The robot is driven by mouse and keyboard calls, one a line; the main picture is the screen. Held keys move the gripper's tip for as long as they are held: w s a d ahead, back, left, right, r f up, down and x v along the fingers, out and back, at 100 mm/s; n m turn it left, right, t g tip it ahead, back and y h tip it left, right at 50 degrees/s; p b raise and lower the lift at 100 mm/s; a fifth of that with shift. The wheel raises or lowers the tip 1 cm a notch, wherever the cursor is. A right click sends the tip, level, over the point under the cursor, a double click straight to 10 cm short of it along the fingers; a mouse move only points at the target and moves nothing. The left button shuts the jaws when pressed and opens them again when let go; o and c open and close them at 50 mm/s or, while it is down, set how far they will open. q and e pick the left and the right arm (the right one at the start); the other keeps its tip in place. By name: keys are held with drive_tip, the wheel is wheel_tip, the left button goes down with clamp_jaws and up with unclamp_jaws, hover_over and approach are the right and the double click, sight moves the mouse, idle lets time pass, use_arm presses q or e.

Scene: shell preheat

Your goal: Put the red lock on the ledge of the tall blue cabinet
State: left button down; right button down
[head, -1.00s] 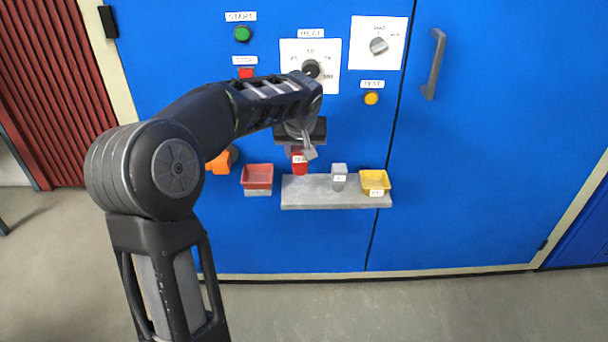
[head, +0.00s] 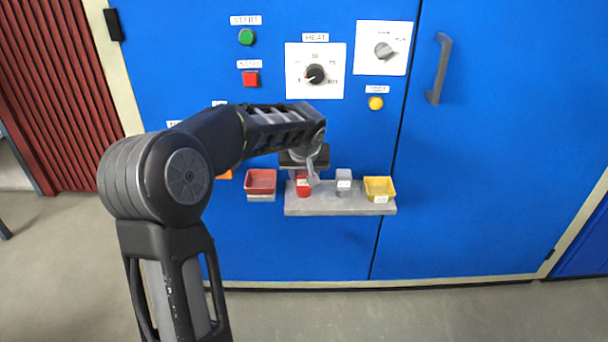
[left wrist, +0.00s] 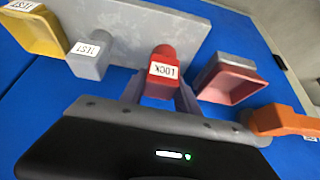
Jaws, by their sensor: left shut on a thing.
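The red lock (head: 303,189), with a white label, is between the fingers of my left gripper (head: 307,178). The wrist view shows the lock (left wrist: 162,74) with a grey finger on each side, the gripper (left wrist: 160,95) shut on it. The tall blue cabinet (head: 480,170) fills the background. Its grey ledge (head: 335,208) lies below and around the lock, near its left end; the ledge also shows in the left wrist view (left wrist: 140,25). I cannot tell whether the lock touches the ledge. My right gripper is not in view.
A grey labelled block (head: 343,183) and a yellow tray (head: 379,188) stand on the ledge, right of the lock. A red tray (head: 261,183) is just left of the ledge. An orange part (left wrist: 280,120) is beyond it. Buttons and knobs sit above.

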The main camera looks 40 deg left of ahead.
use_arm(q)
drive_tip(key=shift+f, duration=0.2)
drive_tip(key=c, duration=0.9)
unclamp_jaws()
drive_tip(key=shift+r, duration=0.1)
drive_tip(key=shift+r, duration=0.35)
drive_tip(key=p+v, duration=0.2)
drive_tip(key=v, duration=0.9)
drive_tip(key=shift+s+d+r, duration=0.15)
drive_tip(key=shift+s+r, duration=0.05)
drive_tip(key=shift+r, duration=0.05)
